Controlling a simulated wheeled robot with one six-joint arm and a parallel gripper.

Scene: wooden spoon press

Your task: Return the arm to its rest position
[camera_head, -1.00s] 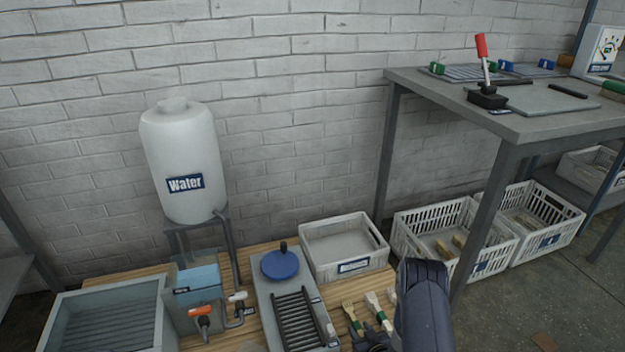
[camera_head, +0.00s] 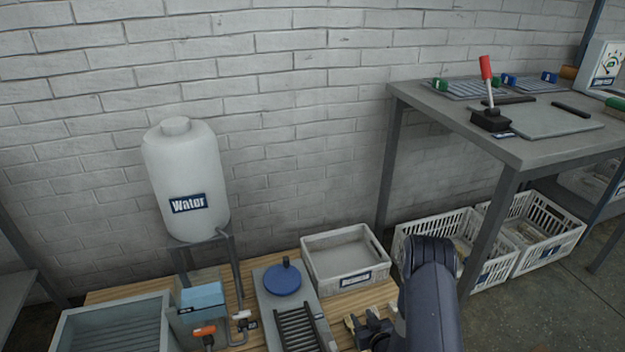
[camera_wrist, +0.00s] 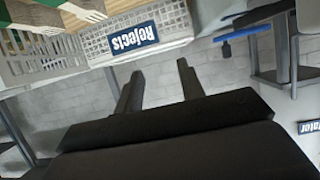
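My arm (camera_head: 430,295) reaches in from the bottom edge of the head view, bent at a dark elbow. My gripper (camera_head: 370,330) shows beside it, low over the right front of the wooden bench top. In the wrist view my gripper (camera_wrist: 160,85) has its two dark fingers apart, with nothing between them.
On the bench (camera_head: 345,300) stand a grey-white bin (camera_head: 345,259), a blue round lid (camera_head: 282,280), a slotted rack (camera_head: 298,328) and a basin (camera_head: 110,325). A water tank (camera_head: 187,175) stands behind. A metal table (camera_head: 510,150) and slatted crates (camera_head: 545,235) are at right.

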